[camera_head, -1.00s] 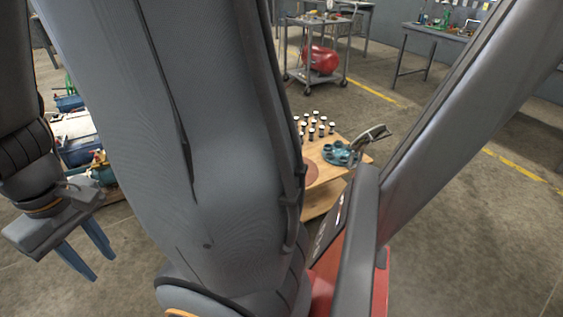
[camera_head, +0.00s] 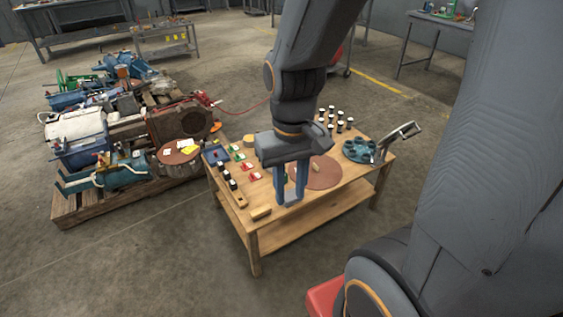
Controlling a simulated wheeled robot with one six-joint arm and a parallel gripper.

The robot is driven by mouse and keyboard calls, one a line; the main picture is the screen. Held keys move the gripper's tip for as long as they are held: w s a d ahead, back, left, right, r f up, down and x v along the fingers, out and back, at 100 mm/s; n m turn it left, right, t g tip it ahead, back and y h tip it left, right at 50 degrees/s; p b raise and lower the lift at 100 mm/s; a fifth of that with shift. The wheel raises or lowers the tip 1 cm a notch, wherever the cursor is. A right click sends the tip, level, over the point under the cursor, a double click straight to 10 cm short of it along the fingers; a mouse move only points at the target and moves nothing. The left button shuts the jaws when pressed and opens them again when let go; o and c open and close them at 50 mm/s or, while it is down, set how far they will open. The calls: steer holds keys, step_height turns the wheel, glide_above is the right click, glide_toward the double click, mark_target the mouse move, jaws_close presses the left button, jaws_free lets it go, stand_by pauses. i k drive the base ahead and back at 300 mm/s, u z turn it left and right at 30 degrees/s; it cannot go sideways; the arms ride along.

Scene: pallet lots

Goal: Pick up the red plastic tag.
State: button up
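Two small red pieces lie on the wooden table, left of my gripper: one red tag (camera_head: 246,166) and, just nearer, a second red tag (camera_head: 255,177). Both have pale parts on or beside them. They are too small to tell which is the plastic tag. My gripper (camera_head: 290,200) points down over the near edge of the table, to the right of the red pieces. Its two blue fingers are apart. A small grey patch shows between the fingertips; I cannot tell what it is. No red piece is between the fingers.
The wooden table (camera_head: 256,229) also bears green tags (camera_head: 237,153), black-and-white pieces, a brown disc (camera_head: 326,174), a teal holder (camera_head: 360,150) and a tan block (camera_head: 261,213). A loaded pallet (camera_head: 78,213) stands at the left. The floor in front is clear.

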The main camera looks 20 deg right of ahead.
mark_target(247, 167)
steer(key=z, duration=0.05)
steer(key=i, duration=1)
